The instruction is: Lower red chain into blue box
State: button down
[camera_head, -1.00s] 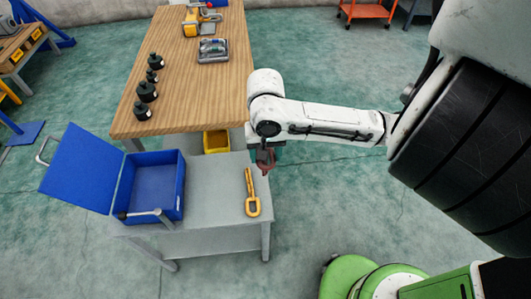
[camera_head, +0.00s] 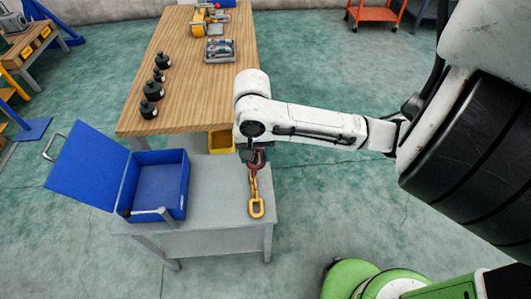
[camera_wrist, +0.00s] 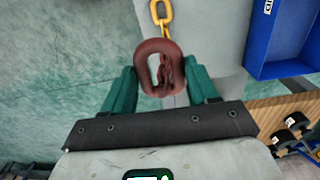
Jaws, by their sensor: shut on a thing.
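My gripper (camera_head: 250,150) is over the right part of the grey table, shut on the dark red chain (camera_head: 257,159). In the wrist view, the red chain (camera_wrist: 160,66) shows as a thick link between the two green fingers. A yellow chain (camera_head: 256,208) runs from beside the red link across the tabletop; whether the two are joined is unclear. The blue box (camera_head: 184,187) is open on the left of the same table, with its lid (camera_head: 88,165) swung out to the left. Its visible inside is empty. The gripper is right of the box, apart from it.
The grey table (camera_head: 215,195) has clear room between box and yellow chain. A yellow bin (camera_head: 222,142) is behind it. A wooden bench (camera_head: 190,100) beyond holds several black weights (camera_head: 153,90) and a grey tray (camera_head: 220,50). A metal handle (camera_head: 153,214) is at the box front.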

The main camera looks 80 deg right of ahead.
jog(key=w+a+b, duration=0.2)
jog(key=w+a, duration=0.1)
jog(key=w, duration=1.7)
jog(key=w+a+b, duration=0.2)
jog(key=w+a, duration=0.1)
jog(key=w, duration=1.8)
jog(key=shift+a, duration=0.15)
jog(key=shift+f, duration=0.1)
dwell(0.8)
